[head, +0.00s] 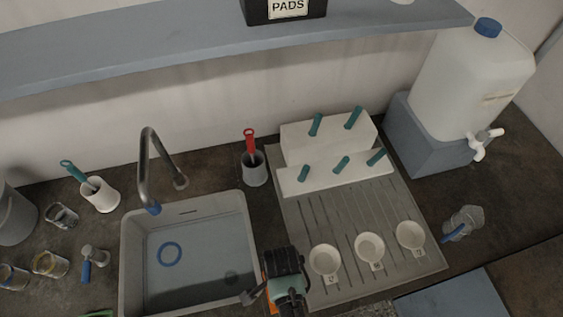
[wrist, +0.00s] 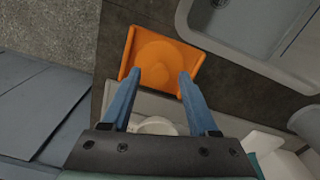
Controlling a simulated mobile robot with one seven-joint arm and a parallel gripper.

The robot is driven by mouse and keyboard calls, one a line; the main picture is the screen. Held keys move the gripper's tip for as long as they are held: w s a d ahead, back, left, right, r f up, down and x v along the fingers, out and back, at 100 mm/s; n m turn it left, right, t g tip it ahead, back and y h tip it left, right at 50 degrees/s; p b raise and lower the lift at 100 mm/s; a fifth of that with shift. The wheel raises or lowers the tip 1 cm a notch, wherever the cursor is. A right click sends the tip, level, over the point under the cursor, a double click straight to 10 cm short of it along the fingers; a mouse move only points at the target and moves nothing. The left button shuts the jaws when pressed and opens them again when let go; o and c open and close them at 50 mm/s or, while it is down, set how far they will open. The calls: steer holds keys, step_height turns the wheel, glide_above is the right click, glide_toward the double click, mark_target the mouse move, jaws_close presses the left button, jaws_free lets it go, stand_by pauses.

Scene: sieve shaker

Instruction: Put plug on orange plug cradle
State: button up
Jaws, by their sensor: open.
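The orange plug cradle (wrist: 193,58) lies on the dark counter beside the sink in the wrist view, with a rounded orange shape inside it. I cannot tell whether that shape is a recess or something lying there. In the head view only a sliver of orange (head: 268,270) shows beside my gripper (wrist: 159,75). My gripper is open, its two blue fingers apart with nothing between the tips, which overlap the cradle's near side in the wrist view.
The sink (head: 133,250) with its tap (head: 145,170) and a blue ring (head: 170,254) stands left of my gripper. The drainboard (head: 345,215), with three white labelled cups (head: 369,248) and white racks (head: 325,178) of teal handles, is to the right. A grey cup (head: 254,172) stands behind.

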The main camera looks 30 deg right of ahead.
step_height(320, 180, up, 11)
steer(key=w+r+n+t+h, duration=0.2)
steer(key=w+r+n+t, duration=0.5)
steer(key=w+r, duration=1.1)
steer(key=w+a+r+n+t, duration=0.1)
steer(key=w+r+t, duration=0.25)
steer(key=r, duration=0.45)
steer(key=w+a+r+n+t, duration=0.15)
steer(key=r+t, duration=0.25)
steer(key=r, duration=0.4)
step_height(320, 180, up, 16)
steer(key=a+n+t, duration=0.2)
steer(key=n+t, duration=0.2)
steer(key=t, duration=0.1)
steer(key=s+a+r+n+t+y+b, duration=0.1)
steer(key=s+a+r+n+t, duration=0.1)
steer(key=s+r+t, duration=0.2)
steer(key=s+a+r+n+t+y+b, duration=0.1)
steer(key=s+r+t, duration=0.3)
steer(key=s+r, duration=0.4)
steer(key=shift+a+r+n, duration=0.85)
steer(key=shift+a+r, duration=0.05)
steer(key=shift+r, duration=1.75)
